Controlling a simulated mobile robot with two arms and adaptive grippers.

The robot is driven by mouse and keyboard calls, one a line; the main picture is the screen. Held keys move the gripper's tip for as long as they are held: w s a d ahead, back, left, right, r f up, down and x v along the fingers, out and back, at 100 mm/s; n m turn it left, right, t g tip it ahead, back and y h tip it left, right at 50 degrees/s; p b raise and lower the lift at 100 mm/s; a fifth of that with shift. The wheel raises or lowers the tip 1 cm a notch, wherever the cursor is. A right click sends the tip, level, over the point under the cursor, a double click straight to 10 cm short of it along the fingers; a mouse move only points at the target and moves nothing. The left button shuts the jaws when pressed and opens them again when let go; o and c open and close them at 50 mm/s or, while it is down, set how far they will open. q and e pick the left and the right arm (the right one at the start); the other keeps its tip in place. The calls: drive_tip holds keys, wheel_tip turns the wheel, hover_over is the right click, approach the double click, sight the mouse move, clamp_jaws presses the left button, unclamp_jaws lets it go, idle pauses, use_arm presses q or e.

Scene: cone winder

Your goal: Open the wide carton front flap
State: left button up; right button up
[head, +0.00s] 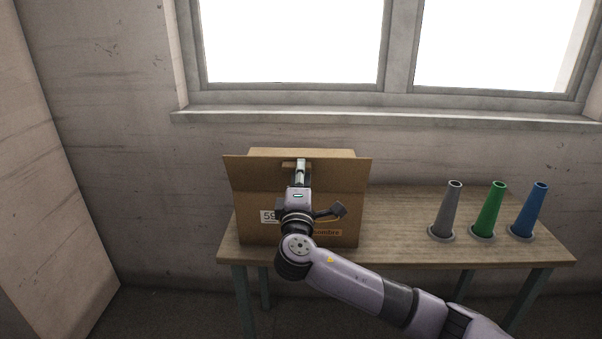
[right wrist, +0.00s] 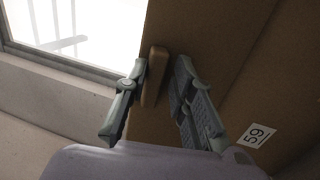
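A small brown grip block (right wrist: 154,77) sits on the flap. My right gripper (head: 301,166) is at the middle of the flap. In the right wrist view its fingers (right wrist: 160,72) are apart, one on each side of the block, with a gap on the right side. My left gripper is not in view.
The wooden table (head: 395,220) has bare room between the carton and a grey cone (head: 446,210), a green cone (head: 491,210) and a blue cone (head: 529,210) at the right. A wall with a window sill (head: 400,116) is behind. A pale panel (head: 40,190) stands at far left.

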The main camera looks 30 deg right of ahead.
drive_tip(key=shift+f, duration=0.1)
drive_tip(key=v, duration=1.2)
drive_tip(key=shift+w, duration=0.1)
